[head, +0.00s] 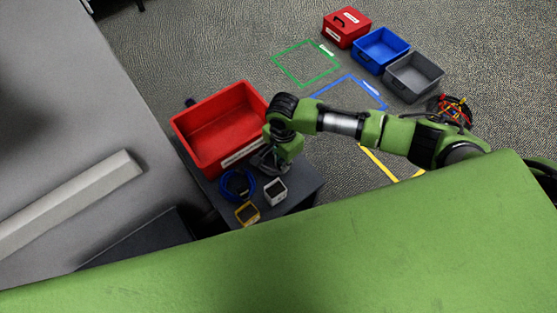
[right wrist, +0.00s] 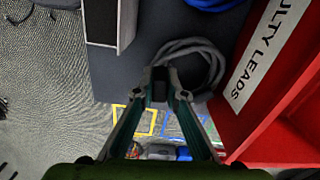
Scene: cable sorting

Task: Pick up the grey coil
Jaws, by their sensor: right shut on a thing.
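The grey coil (right wrist: 213,62) lies on the dark table top (right wrist: 110,75) beside the red bin. My right gripper (right wrist: 160,84) is shut on the near left part of the coil, with its fingers pinched together there. In the head view, my right gripper (head: 268,160) points down at the table between the red bin and a small white box, and it hides most of the coil. My left gripper is in neither view.
The red bin (head: 184,130), labelled "FAULTY LEADS" in the wrist view, is empty. A blue coil (head: 237,185), a white box (head: 276,191) and a yellow-framed item (head: 247,212) are close by. Red, blue and grey containers stand on the floor beyond.

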